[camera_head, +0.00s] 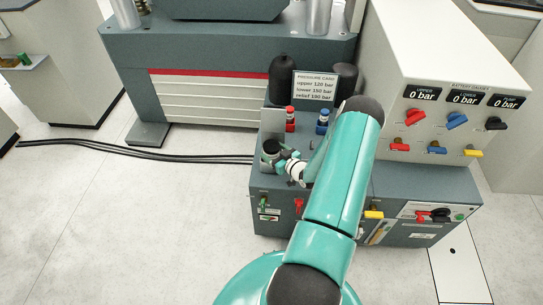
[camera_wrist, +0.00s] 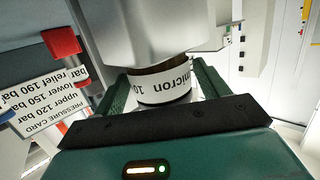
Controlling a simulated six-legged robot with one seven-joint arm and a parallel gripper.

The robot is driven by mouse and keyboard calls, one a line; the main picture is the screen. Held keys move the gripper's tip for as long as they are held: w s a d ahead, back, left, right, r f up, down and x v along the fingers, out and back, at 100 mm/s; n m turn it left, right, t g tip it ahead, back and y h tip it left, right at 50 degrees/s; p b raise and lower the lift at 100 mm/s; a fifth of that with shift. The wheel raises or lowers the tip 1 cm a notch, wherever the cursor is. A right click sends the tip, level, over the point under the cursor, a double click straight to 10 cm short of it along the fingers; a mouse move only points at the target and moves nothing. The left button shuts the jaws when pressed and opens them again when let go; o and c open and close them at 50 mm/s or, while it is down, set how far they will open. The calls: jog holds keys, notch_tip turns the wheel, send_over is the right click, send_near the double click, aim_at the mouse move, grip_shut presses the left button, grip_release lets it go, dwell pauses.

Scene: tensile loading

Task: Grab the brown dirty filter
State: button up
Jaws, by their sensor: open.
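The filter (camera_wrist: 165,88) shows in the wrist view as a short cylinder with a brown band and a white label reading "micron 10". It sits just under a large grey round part (camera_wrist: 150,30), which hides its far end. My gripper (camera_wrist: 165,82) is open, with one green finger on each side of the filter. I cannot tell whether the fingers touch it. In the head view my gripper (camera_head: 284,162) is beside a dark-topped round fitting (camera_head: 270,148) at the left of the grey hydraulic unit. The filter is not clear there.
A pressure card (camera_head: 315,86) stands behind, with a red knob (camera_head: 290,119) and a blue knob (camera_head: 322,121) before it. A gauge panel (camera_head: 450,100) with coloured levers rises to the right. Black hoses (camera_head: 130,151) run across the floor; open floor lies left.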

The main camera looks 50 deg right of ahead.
jog(key=c, duration=0.9)
jog(key=shift+c, duration=0.3)
jog(key=shift+r, duration=0.15)
